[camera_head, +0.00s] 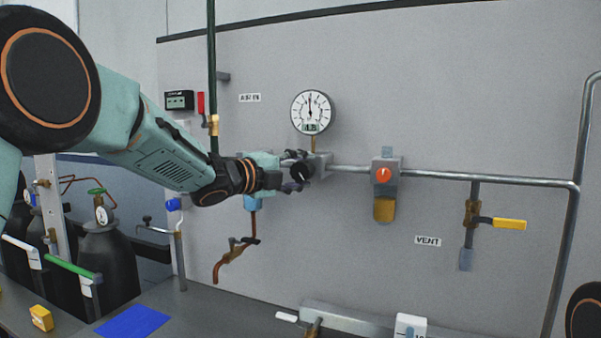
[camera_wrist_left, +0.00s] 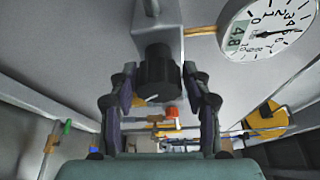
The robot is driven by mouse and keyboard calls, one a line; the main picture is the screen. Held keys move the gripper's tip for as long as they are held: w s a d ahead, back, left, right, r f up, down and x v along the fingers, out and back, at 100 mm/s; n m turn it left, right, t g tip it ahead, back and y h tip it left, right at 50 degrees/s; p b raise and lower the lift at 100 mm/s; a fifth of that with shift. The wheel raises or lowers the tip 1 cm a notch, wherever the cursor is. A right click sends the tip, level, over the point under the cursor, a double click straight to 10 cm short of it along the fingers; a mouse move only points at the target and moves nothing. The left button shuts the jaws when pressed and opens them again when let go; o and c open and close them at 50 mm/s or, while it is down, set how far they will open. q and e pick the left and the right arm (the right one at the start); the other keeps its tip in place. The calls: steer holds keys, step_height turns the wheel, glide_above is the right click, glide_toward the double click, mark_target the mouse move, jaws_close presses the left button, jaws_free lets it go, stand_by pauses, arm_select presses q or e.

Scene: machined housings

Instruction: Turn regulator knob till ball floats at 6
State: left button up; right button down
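The black regulator knob (camera_head: 301,171) sticks out of a grey regulator body on the pipe, below a round white dial gauge (camera_head: 312,111). In the head view the gauge needle points about straight up; the small green display below it is hard to read. The gauge shows partly in the left wrist view (camera_wrist_left: 262,30). I see no floating ball. My left gripper (camera_head: 294,172) is at the knob. In the left wrist view its two fingers (camera_wrist_left: 160,98) stand on either side of the knob (camera_wrist_left: 157,74), with gaps visible. My right gripper is out of view.
A grey pipe (camera_head: 448,176) runs right from the regulator, past an orange-knobbed unit (camera_head: 384,175) and a yellow-handled vent valve (camera_head: 509,224). A red-handled valve (camera_head: 201,103) is on the left pipe. Dark cylinders (camera_head: 108,262) stand lower left; a blue mat (camera_head: 135,321) lies on the bench.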

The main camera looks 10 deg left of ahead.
arm_select(q)
steer(key=shift+o, duration=1.3)
steer(key=shift+f, duration=0.1)
steer(key=v, duration=1.2)
steer(key=shift+a, duration=0.1)
